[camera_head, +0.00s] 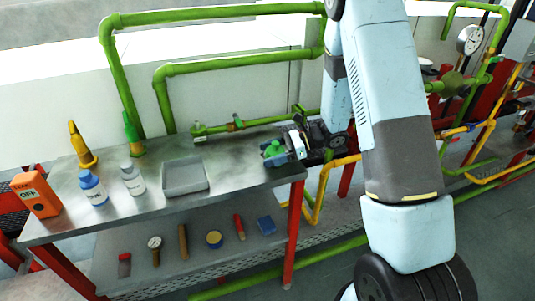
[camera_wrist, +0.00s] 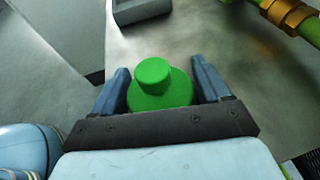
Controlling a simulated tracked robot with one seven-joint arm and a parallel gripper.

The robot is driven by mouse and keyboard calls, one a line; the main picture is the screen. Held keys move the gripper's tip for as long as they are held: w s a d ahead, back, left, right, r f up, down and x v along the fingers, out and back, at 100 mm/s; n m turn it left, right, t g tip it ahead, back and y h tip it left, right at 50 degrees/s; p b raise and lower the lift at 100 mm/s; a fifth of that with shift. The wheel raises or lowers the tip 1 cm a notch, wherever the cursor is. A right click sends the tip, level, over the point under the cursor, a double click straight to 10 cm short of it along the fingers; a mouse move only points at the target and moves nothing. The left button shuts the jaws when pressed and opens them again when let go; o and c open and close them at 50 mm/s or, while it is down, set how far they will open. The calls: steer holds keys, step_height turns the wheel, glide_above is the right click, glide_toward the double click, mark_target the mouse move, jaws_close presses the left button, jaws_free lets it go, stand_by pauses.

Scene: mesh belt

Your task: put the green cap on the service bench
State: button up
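The green cap (camera_wrist: 160,85) has a round knob on a wider base. The head view shows the cap (camera_head: 273,148) and my gripper (camera_head: 283,150) at the right end of the service bench (camera_head: 235,168), a grey metal top on red legs. I cannot tell whether the cap's underside touches the bench top.
Green pipes (camera_head: 225,66) run behind. Bare top lies between tray and gripper.

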steer(key=shift+o, duration=0.9)
steer(key=shift+r, duration=0.1)
steer(key=v, duration=1.2)
steer(key=s+d+r+n+t+h, duration=0.3)
steer(key=s+r+n+h, duration=0.4)
steer(key=s+r, duration=0.5)
steer(key=s+d+r+n+t+h, duration=0.3)
steer(key=s+r+n+h, duration=0.4)
steer(key=s+r+n, duration=0.3)
steer(key=s+r, duration=0.1)
steer(key=s, duration=0.2)
steer(key=shift+s+d+r+t+h, duration=0.2)
steer(key=shift+s+r+t+h, duration=0.1)
steer(key=shift+r+t, duration=0.1)
steer(key=shift+w+a, duration=0.1)
